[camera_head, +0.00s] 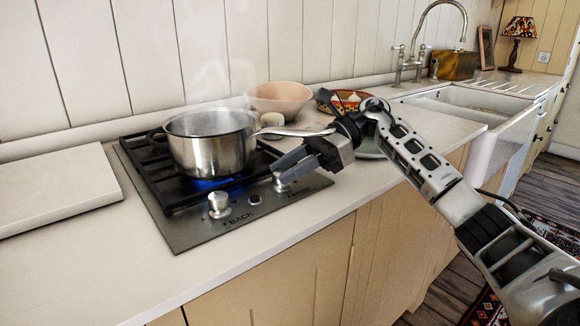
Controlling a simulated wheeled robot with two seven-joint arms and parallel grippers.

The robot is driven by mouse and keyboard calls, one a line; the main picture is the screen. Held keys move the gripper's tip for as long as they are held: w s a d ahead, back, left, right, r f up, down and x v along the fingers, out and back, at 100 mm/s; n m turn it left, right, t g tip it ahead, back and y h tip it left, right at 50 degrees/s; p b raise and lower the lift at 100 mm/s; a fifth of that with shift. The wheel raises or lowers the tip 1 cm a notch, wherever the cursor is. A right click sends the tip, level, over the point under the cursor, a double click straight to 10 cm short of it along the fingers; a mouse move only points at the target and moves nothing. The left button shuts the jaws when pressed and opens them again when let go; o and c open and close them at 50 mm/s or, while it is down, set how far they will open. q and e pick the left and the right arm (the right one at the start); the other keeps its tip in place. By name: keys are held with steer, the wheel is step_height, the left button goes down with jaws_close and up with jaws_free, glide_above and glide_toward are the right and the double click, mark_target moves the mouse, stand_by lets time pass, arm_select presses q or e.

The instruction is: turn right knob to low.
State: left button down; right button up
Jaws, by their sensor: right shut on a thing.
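The right knob (282,185) is a silver cylinder on the front strip of the black-and-steel hob (190,236). My right gripper (281,173) reaches in from the right with its grey fingers shut on this knob, and the fingers hide part of it. Its pointer setting cannot be made out. The left knob (218,204) is free, beside a "BACK" label. A steaming steel pot (210,152) stands on the hob grate, with a blue flame (204,184) under it. My left gripper is not in view.
The pot's long handle (297,132) points right, just behind my right gripper. A pink bowl (279,98), a small cup (273,121) and a patterned bowl (341,100) stand behind. A white board (50,190) lies left. The front counter strip (340,205) is clear.

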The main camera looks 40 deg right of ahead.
steer(key=o, duration=1)
steer(key=shift+c, duration=0.2)
steer(key=p+v, duration=0.1)
steer(key=v, duration=1.5)
steer(key=shift+p, duration=0.3)
steer(key=shift+a, duration=0.1)
